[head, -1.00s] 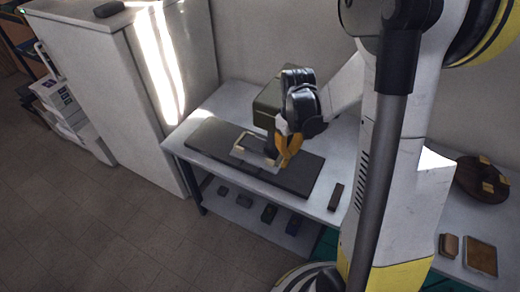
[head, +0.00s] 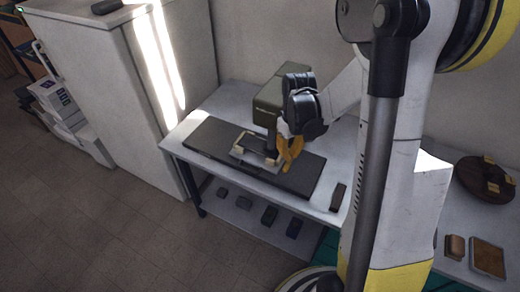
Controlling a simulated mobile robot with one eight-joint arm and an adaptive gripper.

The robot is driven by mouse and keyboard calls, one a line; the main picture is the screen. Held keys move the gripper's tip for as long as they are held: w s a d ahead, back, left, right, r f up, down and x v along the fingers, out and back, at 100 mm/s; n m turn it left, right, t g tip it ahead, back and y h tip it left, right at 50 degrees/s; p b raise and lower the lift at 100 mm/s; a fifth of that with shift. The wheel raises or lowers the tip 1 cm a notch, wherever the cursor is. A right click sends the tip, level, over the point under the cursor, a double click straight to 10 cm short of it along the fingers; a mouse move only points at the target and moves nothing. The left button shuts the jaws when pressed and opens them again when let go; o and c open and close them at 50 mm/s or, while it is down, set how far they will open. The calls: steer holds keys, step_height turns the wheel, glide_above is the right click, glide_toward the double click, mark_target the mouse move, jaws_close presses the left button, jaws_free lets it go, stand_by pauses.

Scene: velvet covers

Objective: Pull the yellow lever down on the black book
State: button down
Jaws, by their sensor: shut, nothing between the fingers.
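The black book (head: 212,139) lies flat, a long dark slab on the white table. A pale yellowish metal frame (head: 240,150) sits on its middle; which part of it is the yellow lever is too small to tell. A dark green box-shaped machine (head: 267,98) stands behind the book, with a dark upright part just above the frame. My gripper (head: 287,167), with orange-yellow fingers, points down at the right side of the frame, low over the book. It is shut and holds nothing. Whether it touches the frame cannot be told. My wrist hides part of the machine.
The white table (head: 190,120) has a small dark block (head: 338,197) at its front right. Several small dark items lie on the lower shelf (head: 230,213). A white cabinet (head: 135,95) stands at the left. A round brown board (head: 482,178) lies at the right.

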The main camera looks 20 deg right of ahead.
stand_by(0.3)
steer(key=shift+w+d+f+b, duration=0.15)
steer(key=shift+d+f+b, duration=0.15)
steer(key=shift+f+b, duration=0.4)
steer(key=shift+w+d+f+b, duration=0.15)
steer(key=shift+d+f+b, duration=0.1)
steer(key=shift+f+b, duration=0.4)
steer(key=shift+r, duration=0.1)
step_height(320, 180, up, 24)
steer(key=a+p, duration=0.1)
steer(key=p, duration=1.6)
steer(key=shift+s+r, duration=0.2)
steer(key=shift+r, duration=0.05)
